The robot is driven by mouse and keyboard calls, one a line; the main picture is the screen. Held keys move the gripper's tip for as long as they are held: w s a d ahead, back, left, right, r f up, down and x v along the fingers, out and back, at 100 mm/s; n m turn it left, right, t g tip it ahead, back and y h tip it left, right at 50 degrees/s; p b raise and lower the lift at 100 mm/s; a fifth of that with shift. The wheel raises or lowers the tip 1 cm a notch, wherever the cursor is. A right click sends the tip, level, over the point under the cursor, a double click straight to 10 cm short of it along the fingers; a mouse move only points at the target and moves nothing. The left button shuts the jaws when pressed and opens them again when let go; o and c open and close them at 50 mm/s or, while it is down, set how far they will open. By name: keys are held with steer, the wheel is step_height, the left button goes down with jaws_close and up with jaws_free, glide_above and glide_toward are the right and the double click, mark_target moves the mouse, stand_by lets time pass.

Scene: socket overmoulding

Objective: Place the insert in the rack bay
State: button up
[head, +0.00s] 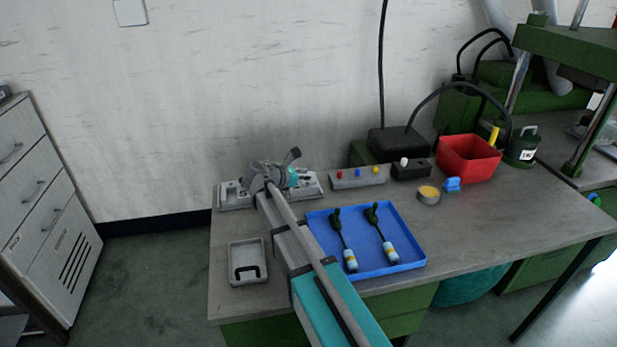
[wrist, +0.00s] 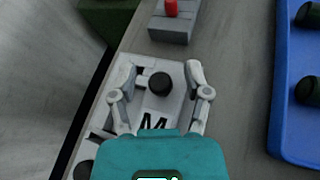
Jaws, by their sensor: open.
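The light grey rack (head: 234,198) lies at the back left of the bench, partly hidden by my arm. In the wrist view, its plate (wrist: 121,84) carries a large letter M. A dark, round-topped piece, seemingly the insert (wrist: 160,84), stands at the bay beside the M. My gripper (wrist: 160,68) is open, with one finger on each side of this piece and visible gaps to it. How deep the piece sits is hidden from above. In the head view, the teal gripper body (head: 292,178) is over the rack; its fingers cannot be made out.
A blue tray (head: 412,262) with two dark-handled parts lies right of my arm. A grey tray (head: 248,278) is at the front left. A block with coloured buttons (head: 358,179) stands close right of the rack; a red bin (head: 468,158) is farther right.

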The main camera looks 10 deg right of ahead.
steer(key=p+v, duration=0.4)
steer(key=v, duration=0.7)
steer(key=shift+s+a, duration=0.2)
steer(key=shift+a, duration=0.1)
stand_by(0.3)
